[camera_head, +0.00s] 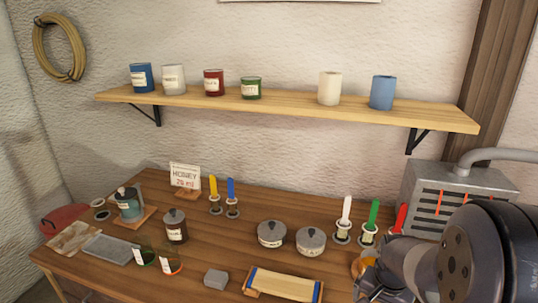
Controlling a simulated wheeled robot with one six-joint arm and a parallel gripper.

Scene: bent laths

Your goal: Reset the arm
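My arm (455,260) fills the lower right corner of the head view, dark and close to the camera. My gripper (376,290) is low in the picture, over the front right part of the wooden table (200,245). It is small, dark and partly cut off by the bottom edge, so its fingertips do not show clearly. An orange-brown round thing (362,266) is just behind it, partly covered; I cannot tell whether they touch.
A grey metal heater (418,200) stands at the right, behind my arm. A shelf (290,105) with several cups hangs above. The table's middle has small gaps.

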